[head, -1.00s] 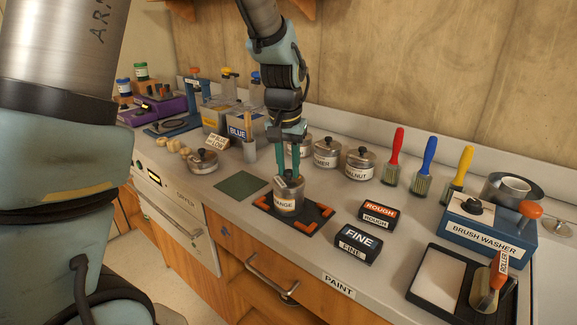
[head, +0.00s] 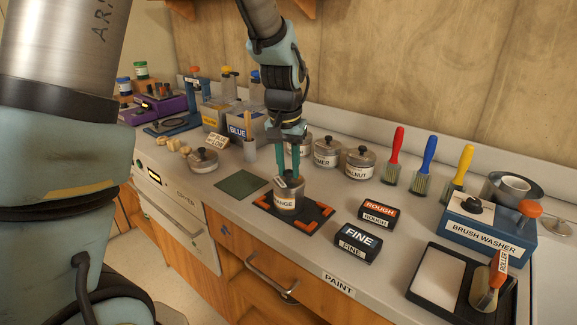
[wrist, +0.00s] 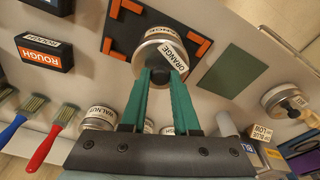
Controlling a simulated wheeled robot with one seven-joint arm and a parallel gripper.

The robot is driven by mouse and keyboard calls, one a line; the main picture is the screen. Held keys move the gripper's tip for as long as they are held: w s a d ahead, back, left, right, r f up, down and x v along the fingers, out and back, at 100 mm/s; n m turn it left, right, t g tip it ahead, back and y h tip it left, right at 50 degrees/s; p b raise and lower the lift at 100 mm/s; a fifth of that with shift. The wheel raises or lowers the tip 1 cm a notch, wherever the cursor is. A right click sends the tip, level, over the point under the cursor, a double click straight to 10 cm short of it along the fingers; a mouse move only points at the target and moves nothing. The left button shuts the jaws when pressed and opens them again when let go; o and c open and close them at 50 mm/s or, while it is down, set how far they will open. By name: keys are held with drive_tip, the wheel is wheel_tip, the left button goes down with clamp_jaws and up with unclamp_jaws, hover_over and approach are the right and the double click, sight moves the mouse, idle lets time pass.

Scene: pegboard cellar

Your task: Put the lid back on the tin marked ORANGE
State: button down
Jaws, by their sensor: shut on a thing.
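The tin marked ORANGE (head: 286,203) stands upright on a dark mat with orange corner marks (head: 313,222). It also shows in the wrist view (wrist: 161,33). My gripper (head: 288,176) points down over the tin and is shut on the grey metal lid (wrist: 150,53), which bears an ORANGE tag (wrist: 173,58).
Lidded tins, one marked WALNUT (head: 359,163), stand behind. A shallow metal lidded piece (head: 203,160) and a green mat (head: 241,184) are to the left. ROUGH (head: 377,213) and FINE (head: 358,243) blocks, upright brushes and a brush washer (head: 487,231) are to the right.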

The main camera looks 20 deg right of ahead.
idle(0.3)
drive_tip(key=shift+c, duration=0.5)
unclamp_jaws()
drive_tip(key=shift+r+p, duration=2.85)
drive_tip(key=shift+r, duration=0.7)
clamp_jaws()
